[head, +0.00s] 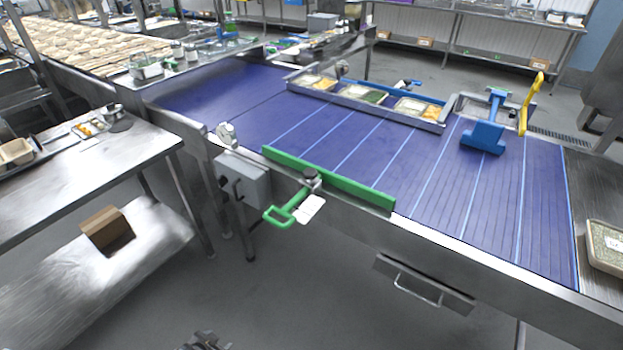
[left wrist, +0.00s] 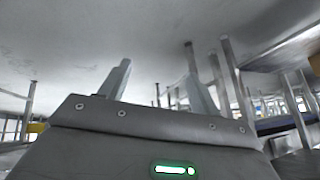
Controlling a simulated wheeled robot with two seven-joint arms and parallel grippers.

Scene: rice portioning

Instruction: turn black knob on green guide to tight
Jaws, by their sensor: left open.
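The green guide (head: 345,187) is a long green bar lying along the near edge of the blue conveyor belt. A green arm with a loop handle (head: 277,216) sticks out from it over the near side. The black knob (head: 310,174) sits on a metal clamp where the arm meets the bar; whether it is tight or loose cannot be told. My left gripper (head: 207,343) shows only in part at the bottom edge, well below and apart from the knob. In the left wrist view its two fingers (left wrist: 158,70) are spread and empty. My right gripper is out of view.
A white tag (head: 310,209) hangs by the green arm. A grey box (head: 243,180) stands left of the guide. A blue scraper (head: 484,136) and food trays (head: 366,95) lie on the belt. A steel table (head: 90,165) is at left. The floor before the conveyor is clear.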

